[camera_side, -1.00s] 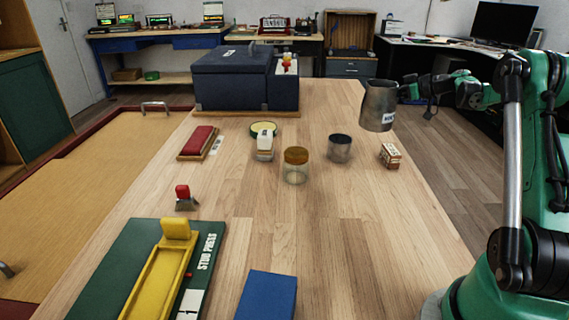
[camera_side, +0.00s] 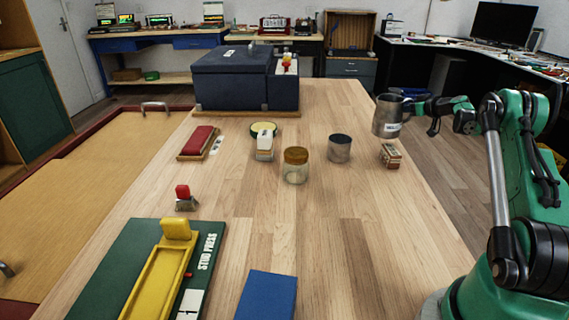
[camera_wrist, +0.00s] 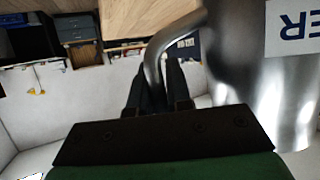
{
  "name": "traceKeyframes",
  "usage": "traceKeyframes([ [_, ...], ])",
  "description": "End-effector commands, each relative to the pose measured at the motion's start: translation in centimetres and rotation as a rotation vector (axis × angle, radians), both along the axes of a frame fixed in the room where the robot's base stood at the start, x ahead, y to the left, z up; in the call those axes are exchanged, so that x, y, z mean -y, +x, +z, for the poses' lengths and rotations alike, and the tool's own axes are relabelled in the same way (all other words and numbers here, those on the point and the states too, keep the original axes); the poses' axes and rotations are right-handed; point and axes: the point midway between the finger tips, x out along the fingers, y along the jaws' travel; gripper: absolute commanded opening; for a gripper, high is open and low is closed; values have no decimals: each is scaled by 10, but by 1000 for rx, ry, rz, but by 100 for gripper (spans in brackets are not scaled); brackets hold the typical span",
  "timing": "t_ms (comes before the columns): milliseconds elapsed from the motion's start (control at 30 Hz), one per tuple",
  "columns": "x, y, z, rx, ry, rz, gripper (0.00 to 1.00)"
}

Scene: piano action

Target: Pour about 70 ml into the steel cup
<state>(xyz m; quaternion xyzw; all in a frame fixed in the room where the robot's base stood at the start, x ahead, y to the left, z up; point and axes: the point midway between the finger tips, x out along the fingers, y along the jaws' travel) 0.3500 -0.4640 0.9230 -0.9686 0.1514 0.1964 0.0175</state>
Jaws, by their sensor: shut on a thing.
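A steel jug (camera_side: 388,116) with a white label hangs in the air above the right side of the table, nearly upright. My gripper (camera_side: 415,106) is shut on its handle. In the wrist view the dark fingers (camera_wrist: 160,90) close around the curved handle (camera_wrist: 170,45), and the jug's body (camera_wrist: 255,60) fills the right side. The small steel cup (camera_side: 340,149) stands upright on the table, below and left of the jug, apart from it. The contents of the jug and cup are hidden.
A glass jar with an amber top (camera_side: 295,165) stands just left of the cup. A small patterned box (camera_side: 390,156) sits below the jug.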

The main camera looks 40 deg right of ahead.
Motion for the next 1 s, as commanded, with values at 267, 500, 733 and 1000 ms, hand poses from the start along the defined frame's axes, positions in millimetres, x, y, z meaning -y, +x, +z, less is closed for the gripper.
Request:
traceKeyframes([
  [267, -8, 5, 13, -54, -102, 1, 0],
  [500, -20, 11, 27, -129, -239, 2, 0],
  [733, -33, 18, 39, -200, -371, 3, 0],
  [1000, -52, 28, 37, -284, -525, 4, 0],
])
